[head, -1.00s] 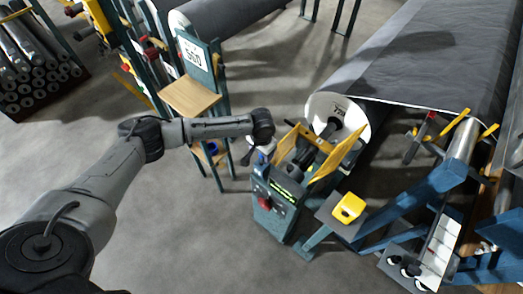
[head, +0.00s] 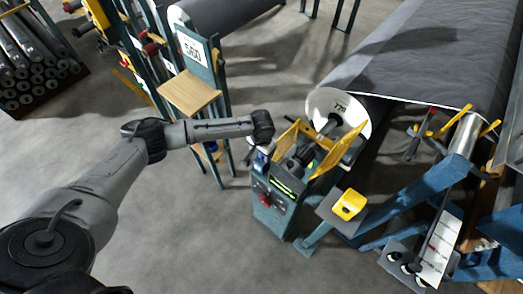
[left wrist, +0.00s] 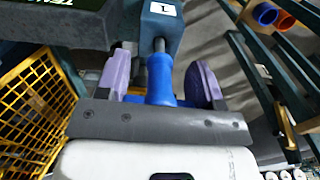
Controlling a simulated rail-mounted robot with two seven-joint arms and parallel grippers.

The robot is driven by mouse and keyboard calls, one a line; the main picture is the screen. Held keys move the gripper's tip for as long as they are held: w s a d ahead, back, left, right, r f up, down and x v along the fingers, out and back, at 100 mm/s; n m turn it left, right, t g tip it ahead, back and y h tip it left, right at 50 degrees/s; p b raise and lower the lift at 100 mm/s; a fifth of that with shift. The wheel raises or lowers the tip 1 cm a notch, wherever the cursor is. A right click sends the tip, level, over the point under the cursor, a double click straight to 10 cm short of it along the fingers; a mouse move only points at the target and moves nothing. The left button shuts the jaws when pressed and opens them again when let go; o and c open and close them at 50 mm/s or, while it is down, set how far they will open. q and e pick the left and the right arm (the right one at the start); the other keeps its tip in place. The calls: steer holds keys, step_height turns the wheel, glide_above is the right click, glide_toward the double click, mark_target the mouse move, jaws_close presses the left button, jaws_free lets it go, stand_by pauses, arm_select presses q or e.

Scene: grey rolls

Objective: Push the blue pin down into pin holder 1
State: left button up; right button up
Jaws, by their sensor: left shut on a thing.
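The blue pin (left wrist: 160,82) stands between the purple fingers of my left gripper (left wrist: 162,72) in the left wrist view. The gripper is shut on it. A metal shaft runs from the pin toward pin holder 1 (left wrist: 158,32), a dark teal block with a white label "1". I cannot tell how deep the pin sits. In the head view my left gripper (head: 256,156) is at the left side of the teal machine post (head: 276,205), small and partly hidden by my wrist. My right gripper is not in view.
A yellow mesh guard (left wrist: 28,115) stands close left of the gripper in the left wrist view. In the head view, a big grey roll (head: 425,60) lies behind the post, a wooden shelf (head: 190,92) is to the left, and a yellow box (head: 348,205) is to the right.

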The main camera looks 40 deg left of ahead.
mark_target(261, 157)
arm_select(q)
steer(key=shift+f, duration=0.65)
steer(key=shift+f+b, duration=0.4)
steer(key=shift+f, duration=0.3)
steer(key=shift+f, duration=0.35)
steer(key=o, duration=1)
steer(key=shift+o, duration=0.2)
step_height(261, 157, up, 13)
steer(key=shift+f+p, duration=0.1)
steer(key=shift+p, duration=0.85)
steer(key=shift+r, duration=0.5)
